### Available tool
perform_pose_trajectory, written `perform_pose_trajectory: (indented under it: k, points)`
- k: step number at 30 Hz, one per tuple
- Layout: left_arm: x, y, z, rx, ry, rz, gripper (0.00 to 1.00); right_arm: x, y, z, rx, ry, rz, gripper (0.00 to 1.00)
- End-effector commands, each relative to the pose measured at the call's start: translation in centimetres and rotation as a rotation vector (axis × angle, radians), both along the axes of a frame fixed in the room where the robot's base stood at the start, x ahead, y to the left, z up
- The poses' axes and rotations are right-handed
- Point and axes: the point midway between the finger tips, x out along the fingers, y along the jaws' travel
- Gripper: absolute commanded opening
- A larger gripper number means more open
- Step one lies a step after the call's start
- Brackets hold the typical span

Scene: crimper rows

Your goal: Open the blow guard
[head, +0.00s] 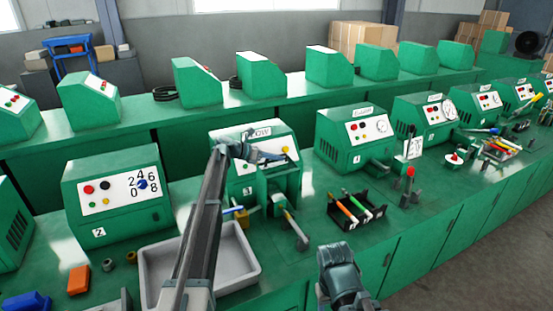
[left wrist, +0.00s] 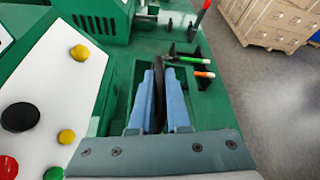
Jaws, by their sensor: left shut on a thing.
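The green blow machine (head: 230,133) stands at the middle of the bench, with its label partly hidden by my left arm. My left gripper (head: 243,151) is at the front of its white panel. In the left wrist view its blue fingers (left wrist: 162,98) are shut on a dark upright bar (left wrist: 159,72), which looks like the guard's handle.
A grey tray (head: 245,268) lies in front of the machine at left. A black rack with markers (head: 357,211) stands to the right. A dial machine (head: 114,199) is at left and another machine (head: 352,135) at right.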

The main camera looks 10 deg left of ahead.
Motion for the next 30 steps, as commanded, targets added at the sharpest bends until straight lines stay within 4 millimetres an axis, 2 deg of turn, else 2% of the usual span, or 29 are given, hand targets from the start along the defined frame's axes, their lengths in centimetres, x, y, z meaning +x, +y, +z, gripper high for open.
perform_pose_trajectory:
  k: [2,3,7,8,15,19,30]
  points:
    - [0.0,0.0,0.0,-0.001,0.0,0.002,0.0,0.0,0.0,0.0,0.0,0.0,0.0,0.57]
    - [0.0,0.0,0.0,-0.001,0.0,0.002,0.18,0.0,0.0,0.0,0.0,0.0,0.0,0.57]
    - [0.0,0.0,0.0,-0.001,0.0,0.001,0.42,0.0,0.0,0.0,0.0,0.0,0.0,0.57]
    - [0.0,0.0,0.0,-0.001,-0.001,0.0,0.45,0.0,0.0,0.0,0.0,0.0,0.0,0.57]
    - [0.0,0.0,0.1,-0.001,-0.001,0.0,0.45,0.0,0.0,0.1,0.0,0.0,0.0,0.57]
    - [-0.5,0.8,0.6,-0.001,0.0,0.002,0.45,0.0,0.0,0.6,0.0,0.0,0.0,0.57]
    - [-4.1,6.9,3.7,-0.002,0.0,0.003,0.45,0.0,0.0,3.7,0.0,0.0,0.001,0.57]
